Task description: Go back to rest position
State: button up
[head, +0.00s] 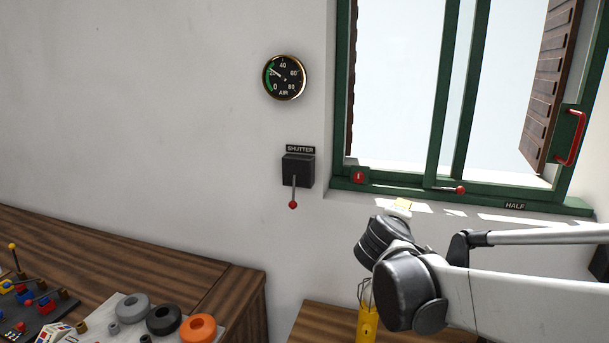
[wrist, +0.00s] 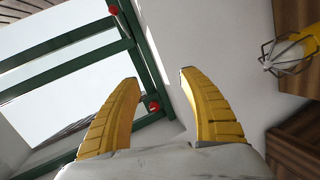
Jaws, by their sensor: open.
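My gripper (wrist: 157,82) shows in the wrist view as two yellow ridged fingers, spread apart with nothing between them. In the head view my arm comes in from the right, and its dark wrist joints are in front of the wall below the window. A small pale yellow part shows just above the wrist in the head view, but the fingers are mostly hidden there. Behind the fingers in the wrist view are the green window frame (wrist: 130,25) and the white wall.
A shutter lever box (head: 298,170) and an air gauge (head: 285,78) are on the wall. The green window (head: 450,100) is at right. A wooden bench (head: 170,265) with several parts is at lower left. A yellow caged lamp (head: 366,325) stands below my wrist.

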jog(key=s+a+f+m+g+y+b, duration=0.1)
jog(key=s+f+m+g+y, duration=0.1)
jog(key=s+f, duration=0.3)
jog(key=s+a+f+m+g+y+b, duration=0.1)
jog(key=s+f+m, duration=0.4)
jog(key=s, duration=0.9)
jog(key=s+a+f+m+g+y+b, duration=0.1)
jog(key=s+a+f+m+g+y, duration=0.1)
jog(key=s, duration=0.8)
notch_tip(320, 180, down, 3)
jog(key=shift+s+a+f+m+g+y, duration=0.2)
jog(key=shift+a+m+g+y, duration=0.35)
jog(key=shift+m, duration=0.55)
